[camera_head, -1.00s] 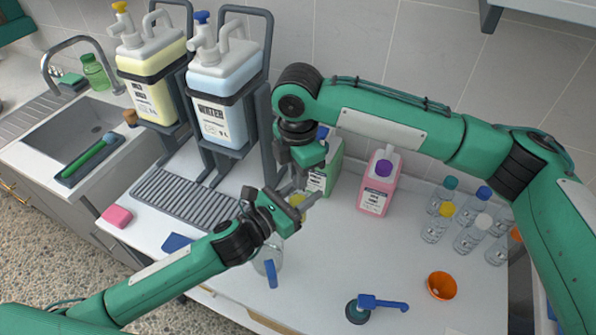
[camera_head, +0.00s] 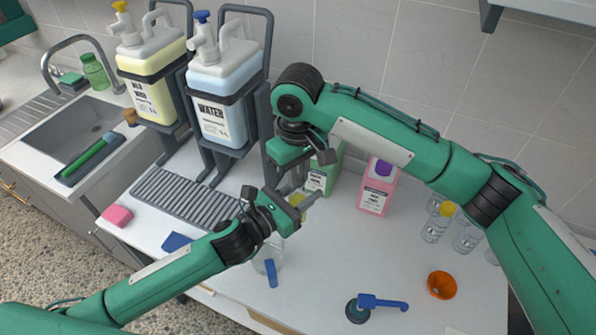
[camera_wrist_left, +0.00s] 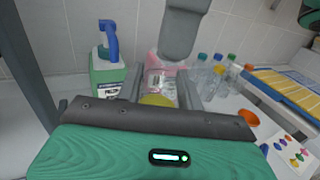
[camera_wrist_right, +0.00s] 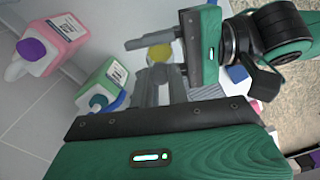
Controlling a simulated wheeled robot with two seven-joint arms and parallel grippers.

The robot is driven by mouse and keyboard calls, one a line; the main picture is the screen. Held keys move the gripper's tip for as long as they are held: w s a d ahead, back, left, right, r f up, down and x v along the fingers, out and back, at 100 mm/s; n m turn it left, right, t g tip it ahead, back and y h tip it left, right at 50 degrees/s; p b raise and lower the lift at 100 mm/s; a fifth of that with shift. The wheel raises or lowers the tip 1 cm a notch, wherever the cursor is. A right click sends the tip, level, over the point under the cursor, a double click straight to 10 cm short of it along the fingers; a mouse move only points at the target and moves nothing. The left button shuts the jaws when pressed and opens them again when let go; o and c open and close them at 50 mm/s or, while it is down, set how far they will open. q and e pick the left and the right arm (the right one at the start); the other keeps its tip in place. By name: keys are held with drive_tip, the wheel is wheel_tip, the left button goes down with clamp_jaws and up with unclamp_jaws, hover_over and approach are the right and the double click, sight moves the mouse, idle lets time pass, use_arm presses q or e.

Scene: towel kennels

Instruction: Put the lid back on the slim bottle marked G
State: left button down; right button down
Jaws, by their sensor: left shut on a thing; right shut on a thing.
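My left gripper (camera_head: 300,207) reaches in from the left, level above the counter, and is shut on the slim bottle, which its fingers and palm mostly hide. My right gripper (camera_head: 292,185) comes down from above and meets it there, shut on the yellow lid (camera_wrist_right: 160,52). The lid shows at the right fingertips in the right wrist view, between the left fingers, and also in the left wrist view (camera_wrist_left: 157,100). I cannot tell whether it is seated on the bottle. The mark G is not readable.
A green jug (camera_head: 325,172) and a pink jug (camera_head: 377,188) stand behind the grippers. Clear capped bottles (camera_head: 436,228) stand at right. An orange cup (camera_head: 441,285) and a blue-handled tool (camera_head: 382,302) lie in front. Two large dispensers (camera_head: 222,100) stand back left.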

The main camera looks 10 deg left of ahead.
drive_tip(key=c, duration=1.4)
unclamp_jaws()
drive_tip(key=shift+o, duration=0.2)
drive_tip(key=shift+r, duration=2.25)
drive_tip(key=shift+c, duration=0.4)
drive_tip(key=n, duration=0.3)
drive_tip(key=shift+r+n, duration=0.4)
drive_tip(key=n, duration=0.2)
drive_tip(key=r+n, duration=0.1)
drive_tip(key=n, duration=0.1)
drive_tip(key=shift+a+n, duration=0.1)
drive_tip(key=shift+n, duration=0.3)
drive_tip(key=n, duration=0.4)
drive_tip(key=shift+r+n, duration=0.4)
drive_tip(key=n, duration=0.2)
drive_tip(key=r+n, duration=0.1)
drive_tip(key=n, duration=0.2)
